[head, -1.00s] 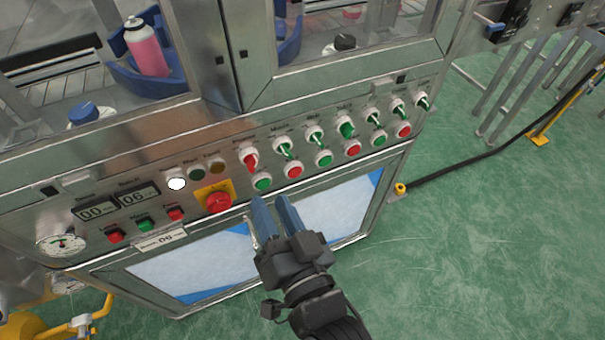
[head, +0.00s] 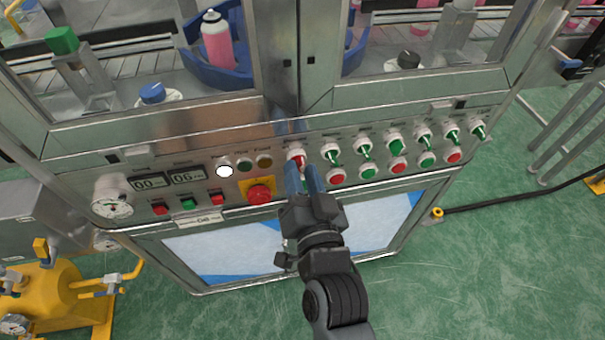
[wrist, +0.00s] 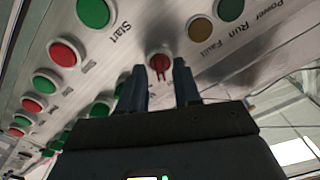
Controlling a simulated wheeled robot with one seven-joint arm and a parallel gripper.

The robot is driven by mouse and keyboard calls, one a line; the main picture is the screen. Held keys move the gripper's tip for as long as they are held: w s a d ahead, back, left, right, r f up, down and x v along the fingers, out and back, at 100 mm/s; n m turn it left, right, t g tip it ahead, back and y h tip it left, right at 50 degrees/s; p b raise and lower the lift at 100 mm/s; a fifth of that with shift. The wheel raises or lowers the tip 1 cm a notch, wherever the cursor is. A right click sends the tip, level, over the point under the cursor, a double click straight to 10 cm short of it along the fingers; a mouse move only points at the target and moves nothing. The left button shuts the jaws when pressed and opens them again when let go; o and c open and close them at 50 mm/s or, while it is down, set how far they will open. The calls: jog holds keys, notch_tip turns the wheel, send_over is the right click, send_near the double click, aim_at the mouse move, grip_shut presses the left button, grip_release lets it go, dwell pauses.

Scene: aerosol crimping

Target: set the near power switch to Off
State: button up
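The red-handled rotary switch (head: 297,159) sits in a white ring at the left end of the upper row of switches on the machine's panel. In the wrist view the red switch (wrist: 159,66) shows between and just beyond my fingertips. The label beside it is too small to read. My gripper (head: 302,172) is open, its two blue fingers pointing up at the panel just below the switch. In the wrist view my gripper (wrist: 161,78) has a clear gap between its fingers. I cannot tell whether the fingers touch the handle.
Green-handled switches (head: 364,152) continue to the right, with red and green buttons (head: 337,176) below. A red emergency knob (head: 260,194) on a yellow plate sits left of my gripper. A white lamp (head: 224,171) and two displays (head: 186,178) are further left. Green floor is open in front.

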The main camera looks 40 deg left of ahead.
grip_shut()
jog(key=shift+f+n+b, duration=0.1)
jog(key=shift+n+b, duration=0.3)
jog(key=shift+b, duration=0.05)
jog(key=n+b, duration=0.4)
jog(key=shift+f+n, duration=0.15)
jog(key=shift+n, duration=0.25)
jog(key=n+b, duration=0.3)
jog(key=shift+n+b, duration=0.9)
jog(key=shift+n, duration=0.8)
jog(key=shift+s+r, duration=0.1)
jog(key=shift+r, duration=0.1)
